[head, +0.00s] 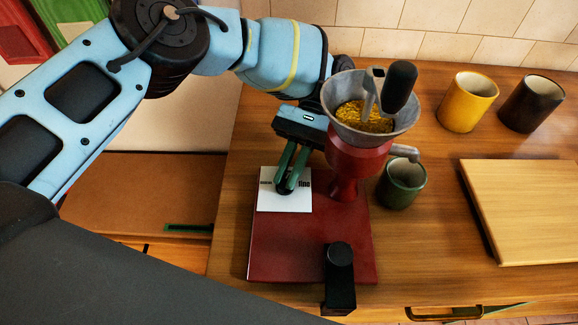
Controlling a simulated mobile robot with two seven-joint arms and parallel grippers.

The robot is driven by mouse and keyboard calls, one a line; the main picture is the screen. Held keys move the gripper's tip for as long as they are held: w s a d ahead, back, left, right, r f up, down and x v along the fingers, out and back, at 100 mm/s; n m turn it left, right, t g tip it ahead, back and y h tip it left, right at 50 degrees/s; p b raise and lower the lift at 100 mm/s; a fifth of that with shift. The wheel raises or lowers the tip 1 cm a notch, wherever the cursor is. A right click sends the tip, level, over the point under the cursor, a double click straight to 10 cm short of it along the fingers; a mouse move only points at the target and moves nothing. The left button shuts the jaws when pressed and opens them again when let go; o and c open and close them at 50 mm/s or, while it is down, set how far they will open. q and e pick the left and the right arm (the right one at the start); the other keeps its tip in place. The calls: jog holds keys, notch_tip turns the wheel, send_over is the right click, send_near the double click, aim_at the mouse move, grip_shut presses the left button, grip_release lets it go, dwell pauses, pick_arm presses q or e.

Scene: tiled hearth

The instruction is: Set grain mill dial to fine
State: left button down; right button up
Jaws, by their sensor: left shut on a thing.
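The grain mill has a red base (310,240), a red body (356,160) and a grey hopper (343,131) holding yellow grain. A white dial plate (290,203) lies on the left part of the base. The word "fine" shows at its right; the lettering at its left is partly covered. My left gripper (284,189) reaches down over the plate with its green fingers shut on the small dark dial. The fingers hide most of the dial, so I cannot tell where it points. My right gripper is not in view.
A green mug (403,186) stands under the mill's grey spout. A yellow mug (468,103), a dark brown mug (533,104) and a wooden board (530,210) are at the right. A black block (339,278) is at the base's front edge.

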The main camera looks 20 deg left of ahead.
pick_arm(q)
jog(key=shift+r+m+y, duration=0.15)
jog(key=shift+m+y, duration=0.25)
jog(key=shift+y, duration=0.1)
dwell(0.3)
jog(key=c, duration=1.5)
grip_release()
jog(key=shift+a+n+h, duration=0.1)
jog(key=shift+n+h, duration=1)
jog(key=shift+h, duration=0.2)
